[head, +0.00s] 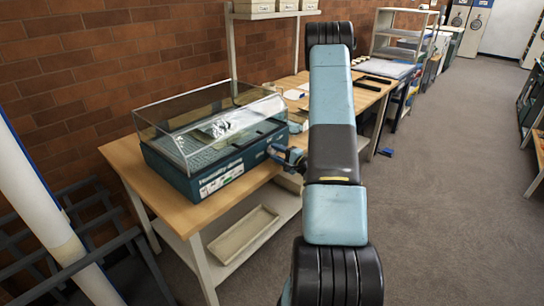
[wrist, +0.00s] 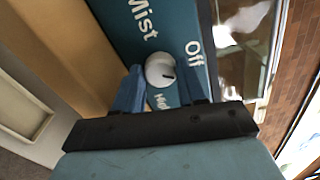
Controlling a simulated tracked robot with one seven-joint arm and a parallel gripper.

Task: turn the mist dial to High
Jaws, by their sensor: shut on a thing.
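The mist dial (wrist: 157,66) is a round white knob on the teal front panel (wrist: 178,28), beside the words "Mist" and "Off". A short dark mark on its face lies toward the picture's right, roughly on the "Off" side. Another label, partly hidden, sits below the knob between the fingers. My gripper (wrist: 161,82) has its two blue fingers on either side of the knob and is shut on it. In the head view my gripper (head: 290,158) is at the right end of the humidity box's front (head: 215,178); the dial is hidden there.
The box has a clear lid (head: 190,105) with shiny sheet material inside. It stands on a wooden table (head: 145,172) against a brick wall. A tray (head: 245,232) lies on the lower shelf. A white roll (head: 40,205) leans at the left. Open carpet lies to the right.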

